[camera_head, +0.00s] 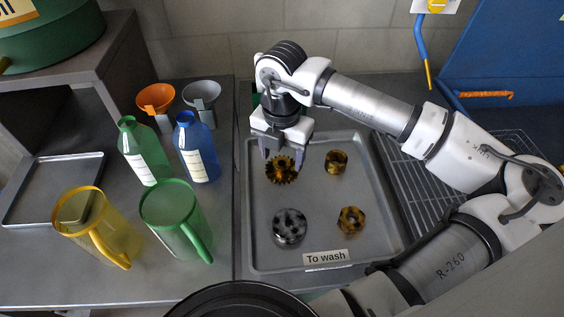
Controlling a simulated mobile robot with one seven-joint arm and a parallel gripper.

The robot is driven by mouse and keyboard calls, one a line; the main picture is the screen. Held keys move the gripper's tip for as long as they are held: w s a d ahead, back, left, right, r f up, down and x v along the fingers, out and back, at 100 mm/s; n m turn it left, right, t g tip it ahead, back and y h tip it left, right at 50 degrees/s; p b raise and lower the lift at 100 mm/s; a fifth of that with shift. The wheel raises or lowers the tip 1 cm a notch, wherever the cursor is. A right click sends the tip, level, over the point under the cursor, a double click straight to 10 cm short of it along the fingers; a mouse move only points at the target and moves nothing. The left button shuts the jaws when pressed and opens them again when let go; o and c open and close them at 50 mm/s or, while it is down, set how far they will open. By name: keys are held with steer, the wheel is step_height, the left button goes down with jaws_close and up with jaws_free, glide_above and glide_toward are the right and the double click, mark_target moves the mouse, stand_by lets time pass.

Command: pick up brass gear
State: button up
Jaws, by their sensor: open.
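The brass gear (281,171) is a dark golden toothed wheel in the upper left of the grey metal tray (318,256). My gripper (281,155) points down directly over it, with its fingers apart at the gear's far edge. The gripper is open and appears to hold nothing. I cannot tell whether the fingertips touch the gear or hover above it.
The tray, labelled "To wash", also holds a brass bushing (336,162), a brass nut-like part (351,220) and a grey round part (289,227). A green bottle (143,152), blue bottle (196,150), yellow jug (97,224) and green jug (175,218) stand left.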

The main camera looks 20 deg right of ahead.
mark_target(282, 163)
steer(key=shift+f, duration=0.75)
jaws_close()
step_height(282, 163, up, 10)
steer(key=b, duration=0.2)
